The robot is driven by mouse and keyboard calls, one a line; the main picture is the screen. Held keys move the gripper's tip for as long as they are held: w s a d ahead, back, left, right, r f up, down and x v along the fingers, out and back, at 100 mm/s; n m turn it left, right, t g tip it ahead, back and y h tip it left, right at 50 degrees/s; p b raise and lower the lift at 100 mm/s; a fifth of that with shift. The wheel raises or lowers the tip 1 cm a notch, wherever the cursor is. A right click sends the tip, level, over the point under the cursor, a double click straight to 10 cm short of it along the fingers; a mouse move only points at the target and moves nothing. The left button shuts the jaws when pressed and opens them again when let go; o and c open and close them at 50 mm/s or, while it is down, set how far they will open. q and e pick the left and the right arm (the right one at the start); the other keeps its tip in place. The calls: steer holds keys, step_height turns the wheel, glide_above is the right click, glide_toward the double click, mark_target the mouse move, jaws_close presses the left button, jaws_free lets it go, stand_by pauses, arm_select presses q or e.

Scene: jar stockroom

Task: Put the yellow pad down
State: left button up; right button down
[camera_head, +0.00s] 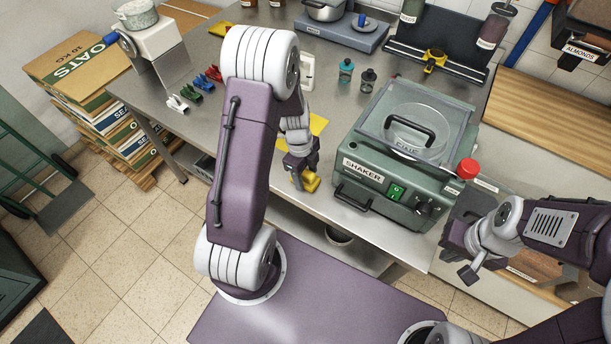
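My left gripper (302,176) points down at the front edge of the steel bench (340,95), left of the green shaker. A small yellow pad (309,182) is at its fingertips, and the fingers appear closed on it. The fingers partly hide the pad; I cannot tell whether it touches the bench. A flat yellow sheet (318,124) lies on the bench just behind this gripper, partly covered by my arm. My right gripper (459,258) is at the right, in front of the shaker, with its fingers apart and nothing visible between them.
The green shaker (371,158) with a clear lid fills the bench's right part. Red, blue, green and white clips (195,92) lie at the left. Two small bottles (346,70) stand behind the sheet. A scale (342,32) stands farther back.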

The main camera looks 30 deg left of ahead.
arm_select(q)
steer(key=shift+s+d+f, duration=0.15)
steer(key=shift+s+f, duration=0.5)
steer(key=shift+r, duration=0.2)
steer(key=r, duration=0.1)
steer(key=r+p, duration=0.1)
steer(key=w+r+p, duration=0.1)
steer(key=shift+a+r, duration=0.1)
steer(key=shift+a, duration=0.25)
steer(key=r, duration=0.6)
steer(key=a+r+p, duration=0.1)
steer(key=r, duration=0.2)
steer(key=shift+r, duration=0.15)
steer(key=shift+a+r, duration=0.1)
steer(key=shift+r, duration=0.1)
steer(key=s+d+n+t+y, duration=0.1)
steer(key=s+d+n, duration=0.5)
steer(key=n, duration=1.3)
steer(key=shift+s+d+r, duration=0.2)
steer(key=shift+s+r, duration=0.1)
steer(key=shift+s, duration=0.95)
